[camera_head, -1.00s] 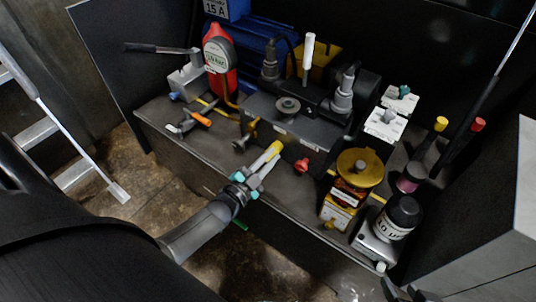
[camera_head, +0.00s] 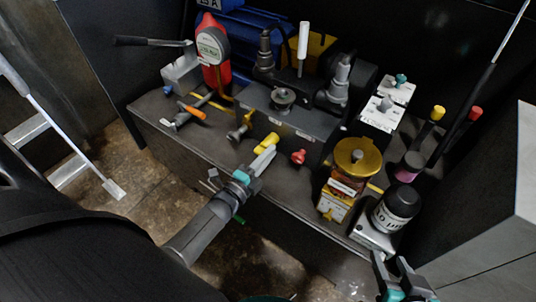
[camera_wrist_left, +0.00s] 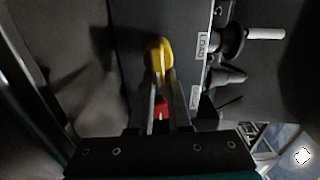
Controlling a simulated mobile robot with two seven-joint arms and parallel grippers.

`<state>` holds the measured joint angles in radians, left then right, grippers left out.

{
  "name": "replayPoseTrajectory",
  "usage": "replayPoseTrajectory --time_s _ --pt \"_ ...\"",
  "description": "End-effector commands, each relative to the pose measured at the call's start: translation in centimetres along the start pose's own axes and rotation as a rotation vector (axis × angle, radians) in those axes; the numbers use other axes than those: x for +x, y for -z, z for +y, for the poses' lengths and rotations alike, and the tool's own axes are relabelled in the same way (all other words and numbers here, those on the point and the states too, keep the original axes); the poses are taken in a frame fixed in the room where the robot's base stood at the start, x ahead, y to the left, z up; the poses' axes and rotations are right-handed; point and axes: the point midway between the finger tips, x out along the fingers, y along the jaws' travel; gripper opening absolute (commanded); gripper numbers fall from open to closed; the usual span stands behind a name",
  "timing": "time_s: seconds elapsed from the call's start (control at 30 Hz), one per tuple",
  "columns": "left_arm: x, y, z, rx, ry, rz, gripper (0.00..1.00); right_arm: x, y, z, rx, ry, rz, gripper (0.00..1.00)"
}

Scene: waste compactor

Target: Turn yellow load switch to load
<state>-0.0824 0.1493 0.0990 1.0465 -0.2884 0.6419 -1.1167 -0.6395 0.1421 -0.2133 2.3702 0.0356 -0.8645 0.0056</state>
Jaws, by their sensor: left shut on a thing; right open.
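The yellow load switch (camera_head: 268,141) sits on the front of the dark grey hydraulic block. My right gripper (camera_head: 392,272) is open and empty at the lower right edge of the head view, apart from the switch.
A red knob (camera_head: 298,157) is close to the right of my left gripper. A yellow-topped filter (camera_head: 357,160) and a black-capped canister (camera_head: 396,205) stand further right. A lever with an orange grip (camera_head: 192,112) lies to the left. Open floor is below the bench.

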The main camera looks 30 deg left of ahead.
Motion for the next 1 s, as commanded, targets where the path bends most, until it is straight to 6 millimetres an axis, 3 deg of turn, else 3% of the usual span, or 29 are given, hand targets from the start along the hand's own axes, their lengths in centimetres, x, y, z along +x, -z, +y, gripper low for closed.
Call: replayPoseTrajectory --time_s 0.03,0.7,0.73,1.0 --pt "-0.48 -0.92 0.56 0.016 -0.016 -0.019 0.00 0.11 -0.06 -0.11 0.001 0.003 0.007 0.50" --pt "-0.46 -1.04 0.53 0.079 -0.016 -0.020 0.00 0.27 0.30 -0.40 0.003 0.011 0.041 0.50" --pt "-0.46 -1.04 0.53 0.079 -0.016 -0.020 0.17 0.28 0.30 -0.40 0.003 0.011 0.041 0.50" --pt "-0.36 -0.89 0.46 0.078 -0.013 -0.017 0.46 0.28 0.27 -0.40 0.003 0.011 0.040 0.50"
